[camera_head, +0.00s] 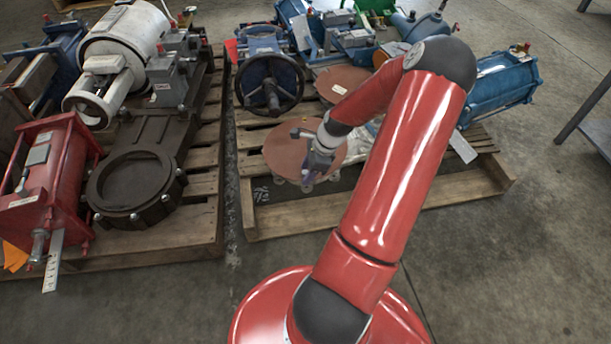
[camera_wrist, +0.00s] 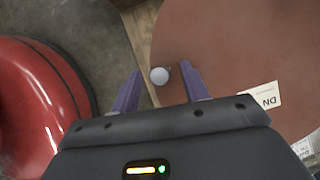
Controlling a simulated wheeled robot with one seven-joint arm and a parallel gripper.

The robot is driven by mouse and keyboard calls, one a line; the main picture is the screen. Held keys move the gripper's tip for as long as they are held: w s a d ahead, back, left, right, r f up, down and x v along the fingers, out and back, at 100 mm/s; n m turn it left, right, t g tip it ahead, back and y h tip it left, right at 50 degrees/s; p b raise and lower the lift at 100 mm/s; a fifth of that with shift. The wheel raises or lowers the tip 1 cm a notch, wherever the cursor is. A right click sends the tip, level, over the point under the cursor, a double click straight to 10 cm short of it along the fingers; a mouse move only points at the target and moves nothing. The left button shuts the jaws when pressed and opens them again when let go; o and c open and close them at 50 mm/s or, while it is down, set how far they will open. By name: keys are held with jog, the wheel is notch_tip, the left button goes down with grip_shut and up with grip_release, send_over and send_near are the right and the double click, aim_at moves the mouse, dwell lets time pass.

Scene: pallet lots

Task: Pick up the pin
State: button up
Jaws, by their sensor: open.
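A small pale grey round piece, which looks like the pin seen end-on (camera_wrist: 160,76), shows in the wrist view at the edge of a round reddish-brown disc (camera_wrist: 235,50). My gripper (camera_wrist: 161,71) is open, with one purple finger on each side of the round piece in the picture. I cannot tell how far below the fingertips it lies, or whether a finger touches it. In the head view my gripper (camera_head: 308,182) hangs over the front of the same disc (camera_head: 283,150). I cannot make out the pin there.
The disc lies on a wooden pallet (camera_head: 380,212) with a blue handwheel valve (camera_head: 270,82) behind it. A second pallet (camera_head: 200,225) at left carries a red actuator (camera_head: 50,175) and a dark round flange (camera_head: 135,185).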

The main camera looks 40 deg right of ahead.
jog(key=shift+c, duration=0.2)
grip_shut()
